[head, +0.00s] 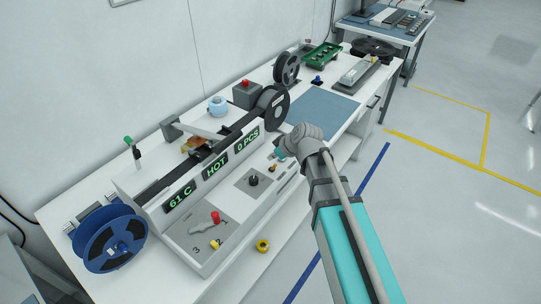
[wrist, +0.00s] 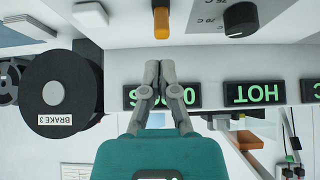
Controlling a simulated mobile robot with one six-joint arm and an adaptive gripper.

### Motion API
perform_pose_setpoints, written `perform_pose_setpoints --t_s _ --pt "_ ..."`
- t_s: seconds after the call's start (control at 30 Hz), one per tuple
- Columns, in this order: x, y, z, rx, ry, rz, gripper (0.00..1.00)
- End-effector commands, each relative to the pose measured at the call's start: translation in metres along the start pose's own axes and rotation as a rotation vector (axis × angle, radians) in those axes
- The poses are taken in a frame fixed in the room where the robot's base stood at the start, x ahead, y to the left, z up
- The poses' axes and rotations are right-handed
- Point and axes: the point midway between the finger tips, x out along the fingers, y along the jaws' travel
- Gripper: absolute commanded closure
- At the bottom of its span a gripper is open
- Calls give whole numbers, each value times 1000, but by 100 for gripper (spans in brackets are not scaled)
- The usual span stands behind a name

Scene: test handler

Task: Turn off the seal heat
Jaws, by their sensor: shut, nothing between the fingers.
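The machine's front (head: 190,230) carries green-lit displays reading "61 C" (head: 180,197), "HOT" (head: 216,166) and "0 PCS" (head: 247,139). The "HOT" display (wrist: 252,93) appears upside down in the wrist view. A small orange-tipped switch (wrist: 161,22) sits beside a black knob (wrist: 240,18) with temperature marks. In the head view, the switch (head: 273,168) lies right of the knob (head: 253,180). My gripper (wrist: 160,68) is shut and empty, over the "0 PCS" display in the wrist view and apart from the switch. No label naming the seal heat is readable.
A red-tipped lever (head: 215,217) stands on a numbered panel at the machine's near end. A blue reel (head: 108,239) is at left, and a black reel (wrist: 62,92) marked "BRAKE 3" is beside my gripper. A blue mat (head: 322,105) lies clear beyond.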

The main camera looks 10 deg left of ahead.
Motion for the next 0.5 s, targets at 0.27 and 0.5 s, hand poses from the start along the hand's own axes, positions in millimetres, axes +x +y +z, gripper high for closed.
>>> perform_pose_setpoints --t_s 0.27,0.5 --pt "-1 0 0 0 0 0 100" --pt "-11 0 0 0 0 0 100"
